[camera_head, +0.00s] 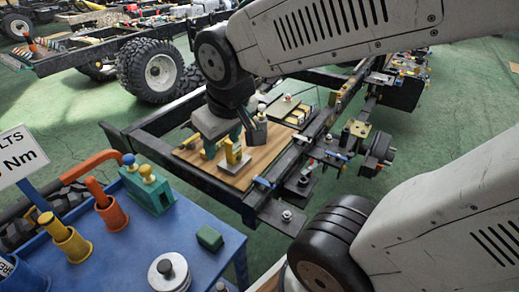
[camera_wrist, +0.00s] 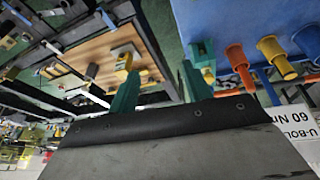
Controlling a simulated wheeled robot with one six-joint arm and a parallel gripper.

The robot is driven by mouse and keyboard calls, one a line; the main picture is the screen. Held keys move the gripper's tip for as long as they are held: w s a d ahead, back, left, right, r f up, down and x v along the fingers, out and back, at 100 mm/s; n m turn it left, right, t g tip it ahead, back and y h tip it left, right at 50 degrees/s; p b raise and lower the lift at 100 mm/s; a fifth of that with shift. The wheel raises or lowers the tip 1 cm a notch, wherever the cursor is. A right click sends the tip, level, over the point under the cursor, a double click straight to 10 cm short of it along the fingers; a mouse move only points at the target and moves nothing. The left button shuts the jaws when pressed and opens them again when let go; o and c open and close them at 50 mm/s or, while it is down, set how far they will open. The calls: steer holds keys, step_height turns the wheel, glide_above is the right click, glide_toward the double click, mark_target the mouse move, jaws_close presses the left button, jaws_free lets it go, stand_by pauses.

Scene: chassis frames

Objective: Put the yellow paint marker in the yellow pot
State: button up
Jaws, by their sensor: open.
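A yellow stick, which looks like the yellow paint marker (camera_head: 48,221), leans in the yellow pot (camera_head: 74,246) on the blue table, with its upper end sticking out past the rim. The yellow pot also shows at the upper right of the wrist view (camera_wrist: 275,52). My gripper (camera_head: 222,151) is over the wooden board on the chassis, away from the pot. In the wrist view its two green fingers (camera_wrist: 158,68) stand wide apart with nothing between them. A yellow block on a pale plate (camera_head: 235,157) is close by the fingers in the head view.
A sign stands at the left. Dark chassis rails surround the wooden board (camera_head: 270,153).

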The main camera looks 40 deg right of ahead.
steer(key=s+d+r+m+g, duration=0.1)
steer(key=s+r+g, duration=0.1)
steer(key=s, duration=0.8)
steer(key=shift+r+g+y, duration=0.3)
steer(key=shift+r+g, duration=0.1)
steer(key=shift+d, duration=0.1)
